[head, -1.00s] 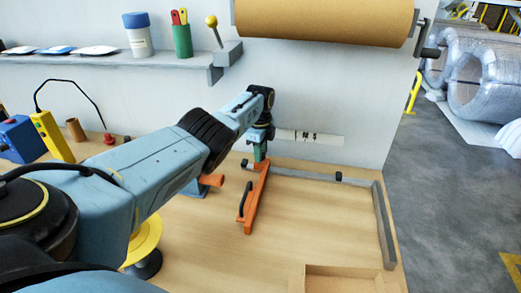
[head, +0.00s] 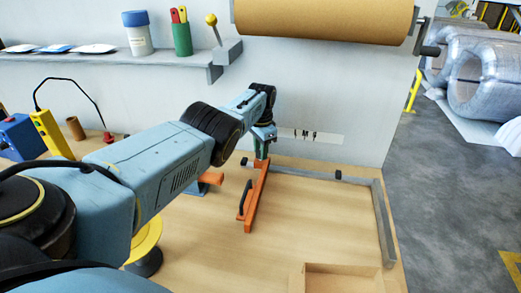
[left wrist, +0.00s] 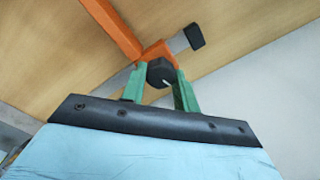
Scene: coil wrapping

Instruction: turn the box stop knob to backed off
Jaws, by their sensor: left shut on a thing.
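The box stop is an orange bar (head: 256,198) with a black handle, lying on the bench and joined at its far end to a grey rail (head: 306,175). The orange bar also shows in the left wrist view (left wrist: 115,28). The stop knob (left wrist: 160,72) is black with a pale mark and sits at the bar's rail end. My left gripper (head: 262,154) points down there. In the left wrist view its green fingers (left wrist: 161,80) are shut on the knob, one on each side. In the head view the gripper hides the knob. My right gripper is not in view.
A second black piece (head: 338,176) sits on the rail to the right. A grey side rail (head: 384,225) runs along the bench's right edge. A cardboard tray (head: 345,270) is at the front right. A brown paper roll (head: 325,18) hangs above. The bench middle is clear.

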